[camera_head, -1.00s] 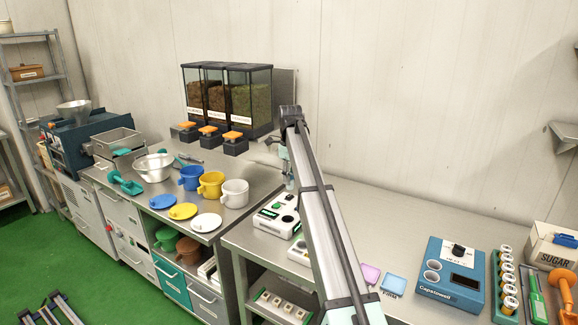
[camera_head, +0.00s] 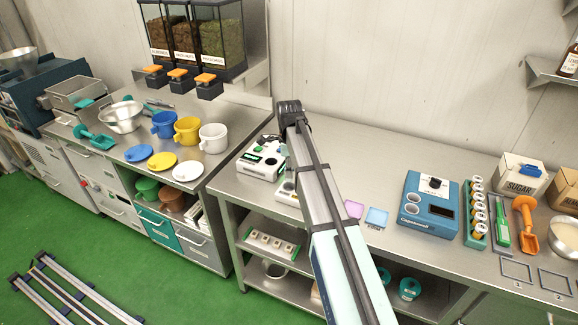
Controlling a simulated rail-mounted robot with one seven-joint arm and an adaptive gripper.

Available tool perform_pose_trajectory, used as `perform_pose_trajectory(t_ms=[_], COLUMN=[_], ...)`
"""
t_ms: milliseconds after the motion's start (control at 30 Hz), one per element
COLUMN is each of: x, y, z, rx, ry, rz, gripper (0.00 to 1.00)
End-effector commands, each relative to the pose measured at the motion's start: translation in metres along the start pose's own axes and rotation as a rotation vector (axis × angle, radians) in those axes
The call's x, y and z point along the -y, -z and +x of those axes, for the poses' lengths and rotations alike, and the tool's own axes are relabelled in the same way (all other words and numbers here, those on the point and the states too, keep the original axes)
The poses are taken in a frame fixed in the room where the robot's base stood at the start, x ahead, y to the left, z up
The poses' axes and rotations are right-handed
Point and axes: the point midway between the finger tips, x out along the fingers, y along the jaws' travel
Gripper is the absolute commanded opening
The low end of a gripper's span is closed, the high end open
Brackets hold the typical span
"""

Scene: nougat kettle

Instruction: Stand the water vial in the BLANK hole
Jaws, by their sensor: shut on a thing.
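My arm rises across the middle of the picture and bends over near the back of the bench. A white instrument (camera_head: 258,163) with a small green display and dark round openings sits on the bench just left of my arm. A second pale device (camera_head: 287,191) is partly covered by my arm. I cannot make out a water vial or read a BLANK label at this size.
A blue Capsowell box (camera_head: 428,205) stands right of my arm, beside a green rack (camera_head: 476,212) of small jars. Colored mugs (camera_head: 187,130) stand on the left counter. The back middle bench is clear.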

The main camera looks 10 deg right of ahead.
Motion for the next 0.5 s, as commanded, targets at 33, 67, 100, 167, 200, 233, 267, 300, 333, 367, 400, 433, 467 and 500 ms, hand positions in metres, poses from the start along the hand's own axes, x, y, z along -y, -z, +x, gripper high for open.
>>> perform_pose_trajectory(t_ms=[33, 67, 100, 167, 200, 233, 267, 300, 333, 367, 400, 433, 467, 500], x=[0.000, 0.000, 0.000, 0.000, 0.000, 0.000, 0.000, 0.000, 0.000, 0.000, 0.000, 0.000, 0.000, 0.000], y=[0.000, 0.000, 0.000, 0.000, 0.000, 0.000, 0.000, 0.000, 0.000, 0.000, 0.000, 0.000, 0.000, 0.000], z=[0.007, 0.010, 0.014, 0.020, 0.024, 0.027, 0.029, 0.033, 0.035, 0.037, 0.040, 0.041, 0.042, 0.043], rx=[0.000, 0.000, 0.000, 0.000, 0.000, 0.000, 0.000, 0.000, 0.000, 0.000, 0.000, 0.000, 0.000, 0.000], ry=[0.000, 0.000, 0.000, 0.000, 0.000, 0.000, 0.000, 0.000, 0.000, 0.000, 0.000, 0.000, 0.000, 0.000], rz=[0.000, 0.001, 0.001, 0.001, 0.001, 0.001, 0.002, 0.002, 0.002, 0.002, 0.002, 0.002, 0.002, 0.002], gripper=[0.00, 0.00, 0.00, 0.00, 0.00, 0.00, 0.00, 0.00, 0.00, 0.00, 0.00, 0.00, 0.00, 0.00])
